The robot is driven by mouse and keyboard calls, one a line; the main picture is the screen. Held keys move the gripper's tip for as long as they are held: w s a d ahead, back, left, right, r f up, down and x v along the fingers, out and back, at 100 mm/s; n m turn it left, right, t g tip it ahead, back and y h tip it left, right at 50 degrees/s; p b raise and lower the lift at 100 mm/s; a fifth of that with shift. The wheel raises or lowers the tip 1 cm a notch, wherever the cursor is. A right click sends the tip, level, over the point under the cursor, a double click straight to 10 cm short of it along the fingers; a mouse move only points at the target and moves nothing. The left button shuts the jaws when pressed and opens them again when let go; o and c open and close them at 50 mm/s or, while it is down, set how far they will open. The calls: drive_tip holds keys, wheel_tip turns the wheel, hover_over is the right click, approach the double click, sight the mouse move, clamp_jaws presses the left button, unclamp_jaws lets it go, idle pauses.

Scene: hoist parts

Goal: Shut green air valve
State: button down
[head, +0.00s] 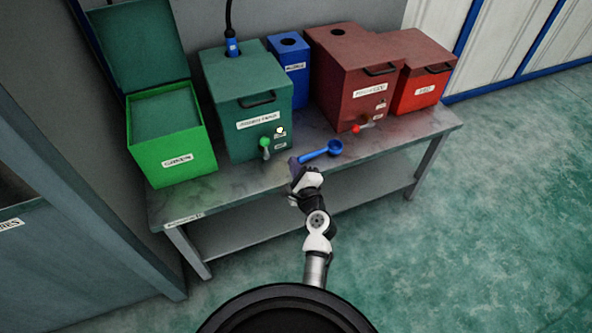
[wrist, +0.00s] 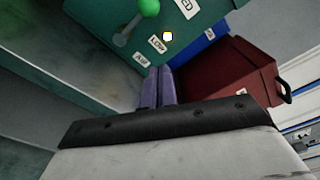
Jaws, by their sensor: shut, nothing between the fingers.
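The green air valve (head: 264,144) is a small lever with a round green knob on the front of the dark green box (head: 228,141). Its knob (wrist: 149,8) and grey lever also show at the top of the wrist view. A lit pale lamp (head: 280,130) and small labels sit beside it; two in the wrist view appear to read LOW and AIR. My gripper (head: 294,163) is in front of the bench, to the right of and below the valve, apart from it. Its purple fingers (wrist: 159,87) are together and empty. I cannot tell whether the valve is open.
A blue scoop-like tool (head: 325,150) lies on the grey bench (head: 225,185), close behind my gripper. A dark red box (head: 345,75) with a red-knobbed lever (head: 363,127), a red box (head: 420,90), a blue box (head: 289,65) and an open green box (head: 172,150) stand on the bench.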

sight(265, 147)
drive_tip(key=x, duration=0.4)
drive_tip(key=shift+r, duration=0.15)
drive_tip(key=a+p, duration=0.1)
drive_tip(key=a+r+p, duration=0.1)
drive_tip(key=a, duration=0.1)
drive_tip(key=shift+w+a+r+p, duration=0.3)
drive_tip(key=shift+w+a+p, duration=0.05)
drive_tip(key=shift+w+p, duration=0.05)
